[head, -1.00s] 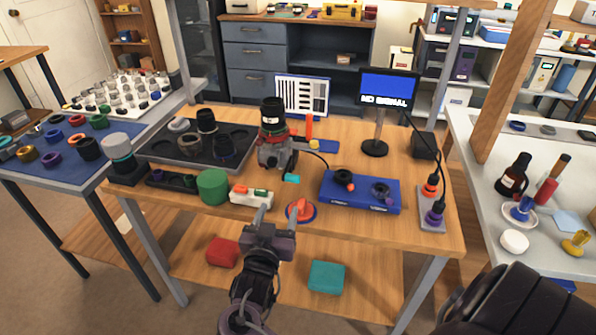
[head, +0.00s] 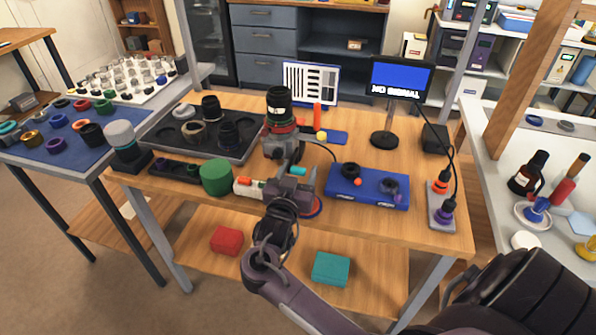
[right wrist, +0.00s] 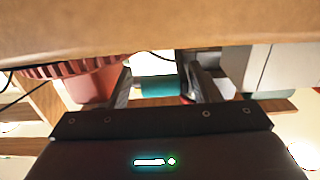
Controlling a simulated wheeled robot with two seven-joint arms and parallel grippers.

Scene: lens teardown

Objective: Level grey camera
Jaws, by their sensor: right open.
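The grey camera (head: 284,147) stands on the wooden bench with a black lens (head: 279,100) pointing up from it and a red ring at the lens base. I cannot tell whether it is exactly level. A small teal piece (head: 298,171) shows at its front. My right gripper (head: 291,175) is open and empty, just in front of the camera, its fingers pointing at it. In the right wrist view, a teal piece (right wrist: 159,86) shows between the open fingers (right wrist: 160,80). My left gripper is not in view.
A green cylinder (head: 216,177) and a white block (head: 247,187) stand left of my gripper. A blue box with knobs (head: 367,189) is to its right. A dark parts tray (head: 165,143) and a monitor (head: 401,80) reading NO SIGNAL stand farther back.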

